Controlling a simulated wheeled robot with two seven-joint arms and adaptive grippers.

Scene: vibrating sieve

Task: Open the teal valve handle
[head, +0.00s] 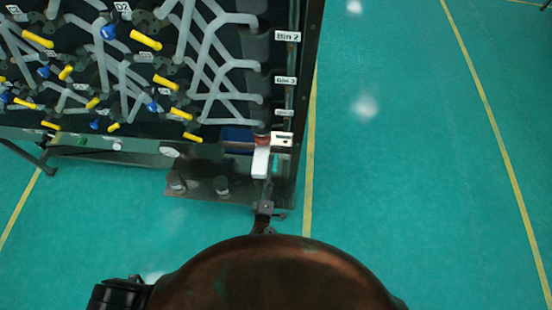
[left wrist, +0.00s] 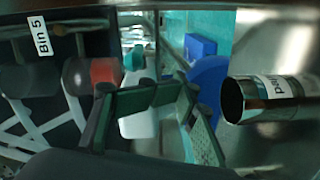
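A small teal piece (left wrist: 133,57), which looks like the valve handle, shows beyond my left gripper's fingers in the left wrist view. How far it is turned cannot be told. In the head view, a small teal spot (head: 275,166) shows at the machine's lower right corner, beside a white block (head: 261,162). My left gripper (head: 264,207) is just below that corner in the head view. In the wrist view its fingers (left wrist: 147,94) are spread, with the white block (left wrist: 140,122) visible between and behind them. I see no contact with the teal piece. My right gripper is not in view.
The black machine carries grey pipes (head: 205,55) and several yellow handles (head: 145,40). A red collar (left wrist: 104,73) and blue boxes (left wrist: 203,46) lie beyond the fingers. A metal cylinder (left wrist: 262,97) is at the right. Open green floor (head: 400,170) lies right of the machine.

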